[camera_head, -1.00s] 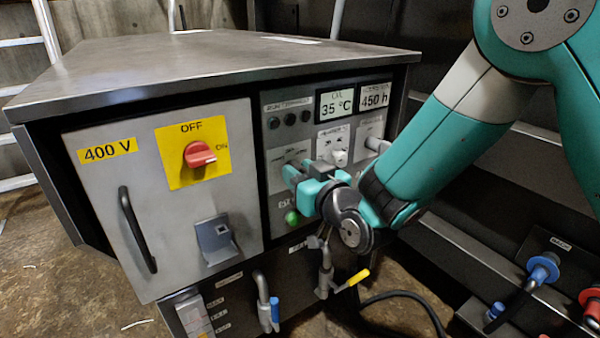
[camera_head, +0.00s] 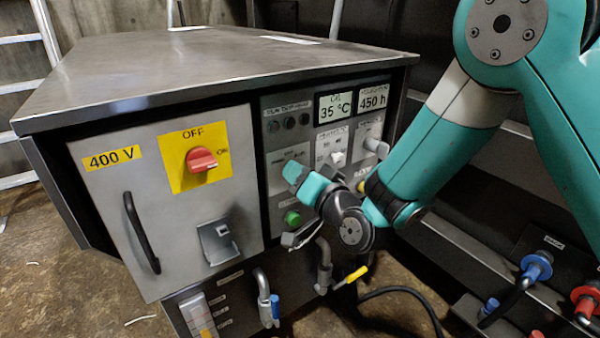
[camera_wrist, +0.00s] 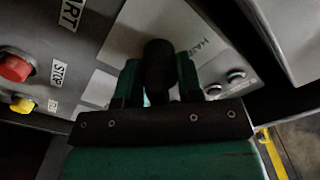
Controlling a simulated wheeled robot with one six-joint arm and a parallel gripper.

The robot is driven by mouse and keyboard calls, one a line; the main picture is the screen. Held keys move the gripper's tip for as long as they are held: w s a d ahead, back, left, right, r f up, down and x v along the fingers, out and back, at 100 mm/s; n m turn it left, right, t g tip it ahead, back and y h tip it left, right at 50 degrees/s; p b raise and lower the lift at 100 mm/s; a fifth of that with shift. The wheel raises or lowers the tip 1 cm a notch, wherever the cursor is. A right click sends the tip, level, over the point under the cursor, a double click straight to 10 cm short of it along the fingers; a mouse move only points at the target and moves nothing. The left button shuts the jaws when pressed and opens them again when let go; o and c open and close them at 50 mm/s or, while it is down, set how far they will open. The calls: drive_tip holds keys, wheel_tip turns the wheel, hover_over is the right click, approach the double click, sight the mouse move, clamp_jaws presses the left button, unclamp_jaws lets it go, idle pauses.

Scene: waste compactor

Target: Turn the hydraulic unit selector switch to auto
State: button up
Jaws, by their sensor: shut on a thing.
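The selector switch is a dark knob (camera_wrist: 158,65) on a light plate (camera_wrist: 118,42) in the wrist view. The plate carries a label that seems to read HAND, seen rotated and only partly legible. My gripper (camera_wrist: 155,88) is shut on the knob, with one green finger on each side of it. In the head view my gripper (camera_head: 303,181) is against the control panel, below a small pale label plate (camera_head: 288,158). It hides the knob there. I cannot read the switch's exact position.
The red main switch (camera_head: 202,159) is left of the panel. A green button (camera_head: 292,218) sits just below my gripper, and a white knob (camera_head: 338,158) to its right. The wrist view shows red (camera_wrist: 14,68) and yellow (camera_wrist: 23,104) buttons. Pipes with a yellow handle (camera_head: 356,274) stand below.

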drive_tip(key=shift+m, duration=0.5)
drive_tip(key=o, duration=0.6)
drive_tip(key=shift+c, duration=0.2)
drive_tip(key=shift+s+d+f+b, duration=0.15)
drive_tip(key=shift+s+b, duration=0.05)
drive_tip(key=shift+b, duration=0.2)
drive_tip(key=b+v, duration=1.7)
drive_tip(key=b, duration=0.4)
drive_tip(key=shift+b, duration=0.3)
